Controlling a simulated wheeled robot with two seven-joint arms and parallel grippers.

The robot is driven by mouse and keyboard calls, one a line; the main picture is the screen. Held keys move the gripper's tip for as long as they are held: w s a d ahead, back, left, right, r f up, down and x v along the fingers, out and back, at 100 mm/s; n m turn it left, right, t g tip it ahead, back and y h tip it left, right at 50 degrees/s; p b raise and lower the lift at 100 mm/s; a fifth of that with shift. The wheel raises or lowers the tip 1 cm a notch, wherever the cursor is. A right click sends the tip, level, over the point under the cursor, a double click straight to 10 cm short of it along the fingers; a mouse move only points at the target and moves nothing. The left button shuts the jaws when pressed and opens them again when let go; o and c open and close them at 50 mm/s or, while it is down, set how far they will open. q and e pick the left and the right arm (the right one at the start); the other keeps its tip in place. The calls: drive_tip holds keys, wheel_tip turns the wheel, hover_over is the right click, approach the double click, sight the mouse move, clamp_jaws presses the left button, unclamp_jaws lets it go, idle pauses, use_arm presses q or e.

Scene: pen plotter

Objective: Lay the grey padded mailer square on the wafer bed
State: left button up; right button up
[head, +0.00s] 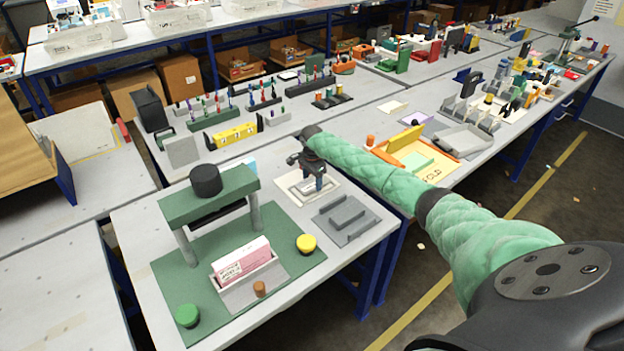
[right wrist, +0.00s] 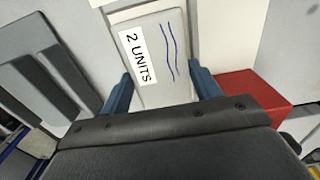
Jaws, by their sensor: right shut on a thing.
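The grey padded mailer (right wrist: 158,88) has a white "2 UNITS" label and two wavy blue lines. My right gripper (right wrist: 165,90) is shut on it, with one blue finger at each side edge. In the head view the right gripper (head: 316,184) points down over a pale cream board (head: 290,183), which looks like the wafer bed. The board also shows around the mailer in the right wrist view (right wrist: 239,38). The mailer looks roughly in line with it; whether it touches is unclear. My left gripper is not in view.
A grey ridged block (head: 345,218) sits close beside the board, and a red block (right wrist: 252,92) is on the other side in the right wrist view. A green press (head: 208,208) on a green mat, with a pink-and-white box (head: 241,262), stands left of the gripper.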

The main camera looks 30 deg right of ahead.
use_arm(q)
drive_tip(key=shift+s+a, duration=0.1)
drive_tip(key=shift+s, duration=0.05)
use_arm(e)
drive_tip(key=shift+f, duration=0.2)
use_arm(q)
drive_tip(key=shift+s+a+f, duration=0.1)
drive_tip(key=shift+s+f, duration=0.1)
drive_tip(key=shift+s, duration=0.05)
use_arm(e)
drive_tip(key=shift+f, duration=0.2)
drive_tip(key=o, duration=0.9)
drive_tip(key=shift+o, duration=0.5)
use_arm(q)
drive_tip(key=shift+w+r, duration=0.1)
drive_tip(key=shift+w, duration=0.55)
